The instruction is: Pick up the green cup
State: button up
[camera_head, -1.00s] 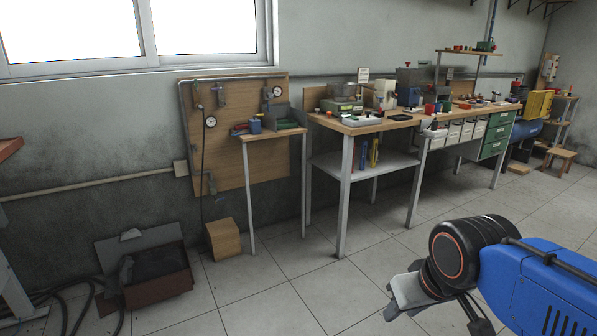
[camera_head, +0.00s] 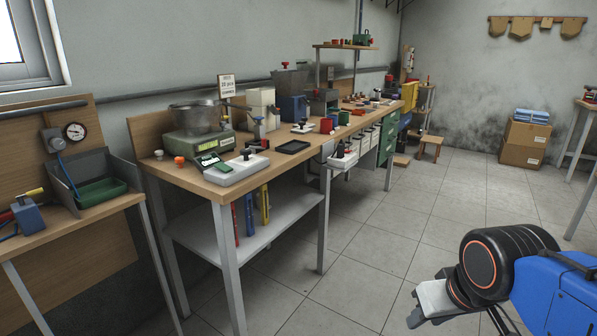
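A small green cup-like object (camera_head: 344,118) stands on the long wooden workbench (camera_head: 190,178), right of a red cup-like object (camera_head: 326,125); it is small and far off. My gripper (camera_head: 418,316) is at the lower right, over the floor, well in front of and below the bench top. It is apart from everything on the bench. Its fingers are seen from the side, and whether they are open or shut is unclear.
A scale with a metal bowl (camera_head: 195,118), a black tray (camera_head: 292,147) and other equipment crowd the bench. A side table (camera_head: 105,203) with a green bin (camera_head: 100,192) is at left. The floor (camera_head: 390,230) right of the bench is clear. Cardboard boxes (camera_head: 525,143) stand at the back.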

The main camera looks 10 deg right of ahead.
aim_at(343, 117)
jog(key=i+l+u, duration=0.25)
jog(key=i+l, duration=0.95)
jog(key=i, duration=0.1)
